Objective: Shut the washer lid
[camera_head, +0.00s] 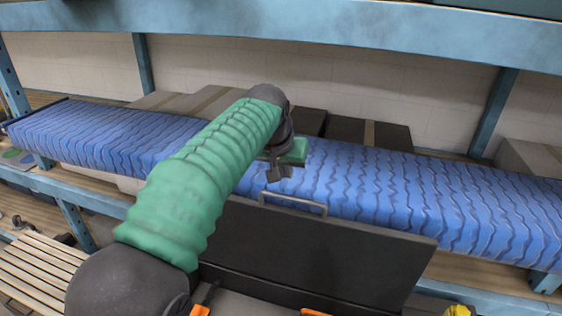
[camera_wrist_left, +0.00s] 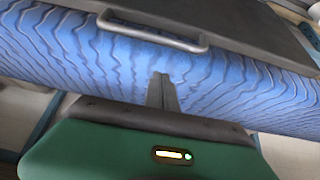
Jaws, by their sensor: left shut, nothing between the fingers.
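The washer lid (camera_head: 320,252) is a dark flat panel standing raised in the middle of the head view. A grey bar handle (camera_head: 293,203) runs along its upper edge. The lid (camera_wrist_left: 240,22) and its handle (camera_wrist_left: 150,36) also show at the top of the left wrist view. My left gripper (camera_head: 279,172) is shut and empty, just beyond the handle and apart from it. Its closed fingers (camera_wrist_left: 161,82) point towards the handle in the left wrist view. My green-sleeved left arm hides part of the lid's left side. My right gripper is out of view.
A long blue wavy-patterned box (camera_head: 420,195) lies on a shelf behind the lid. Dark boxes (camera_head: 368,134) stand behind it. A blue shelf beam (camera_head: 330,25) crosses above. A slatted wooden surface (camera_head: 38,272) is at lower left.

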